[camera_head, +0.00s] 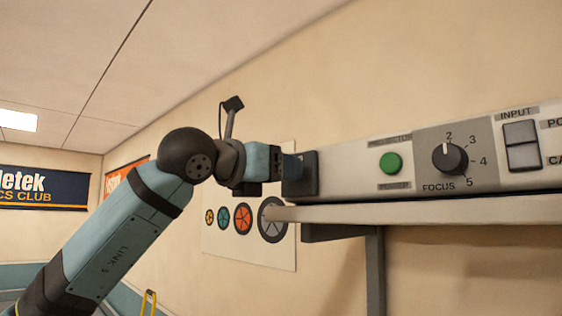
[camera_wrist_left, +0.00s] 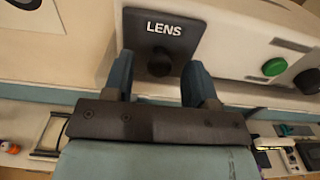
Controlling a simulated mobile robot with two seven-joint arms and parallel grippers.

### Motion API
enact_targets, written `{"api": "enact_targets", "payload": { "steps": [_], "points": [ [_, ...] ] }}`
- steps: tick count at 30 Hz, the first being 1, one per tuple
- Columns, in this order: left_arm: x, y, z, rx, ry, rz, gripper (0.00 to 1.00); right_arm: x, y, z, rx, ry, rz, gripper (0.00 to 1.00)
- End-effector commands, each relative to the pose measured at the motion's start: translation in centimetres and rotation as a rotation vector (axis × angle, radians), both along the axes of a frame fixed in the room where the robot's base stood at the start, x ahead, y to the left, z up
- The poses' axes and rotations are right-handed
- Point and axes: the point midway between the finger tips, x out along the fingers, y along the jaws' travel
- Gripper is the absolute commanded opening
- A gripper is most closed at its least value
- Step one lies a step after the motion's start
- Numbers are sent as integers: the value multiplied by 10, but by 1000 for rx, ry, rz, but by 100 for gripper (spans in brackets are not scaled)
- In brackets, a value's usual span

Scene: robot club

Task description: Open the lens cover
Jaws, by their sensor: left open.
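The lens cover (camera_wrist_left: 182,36) is a dark square plate marked LENS with a round dark knob (camera_wrist_left: 160,62). It sits on the front of a white projector (camera_head: 352,166) and looks closed over the lens. In the head view the cover (camera_head: 308,176) shows side-on at the projector's left end. My left gripper (camera_wrist_left: 160,80) is open, with one finger on each side of the knob in the left wrist view. I cannot tell whether the fingers touch it. In the head view the left gripper (camera_head: 290,168) reaches the cover from the left. My right gripper is not in view.
The projector stands on a wall shelf (camera_head: 400,210) with a bracket (camera_head: 375,270) below. Its front has a green button (camera_head: 391,163), a focus dial (camera_head: 450,157) and an input switch (camera_head: 522,145). A wall board with colored wheels (camera_head: 243,218) is behind my arm.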

Motion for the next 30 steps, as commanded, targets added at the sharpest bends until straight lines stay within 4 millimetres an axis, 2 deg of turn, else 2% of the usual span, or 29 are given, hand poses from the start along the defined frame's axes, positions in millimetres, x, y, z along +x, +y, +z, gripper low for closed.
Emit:
{"api": "enact_targets", "payload": {
  "steps": [11, 18, 23, 26, 30],
  "points": [
    [5, -5, -1, 1, 0, -1, 52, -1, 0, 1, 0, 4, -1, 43],
    [4, -5, -1, 1, 1, -1, 0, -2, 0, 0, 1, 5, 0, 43],
    [3, -7, -2, 1, 0, -2, 0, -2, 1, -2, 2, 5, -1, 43],
    [-5, -15, -5, 1, -2, -4, 0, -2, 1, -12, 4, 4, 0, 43],
    [-25, -34, -7, 1, -5, -5, 0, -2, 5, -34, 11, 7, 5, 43]
  ]
}}
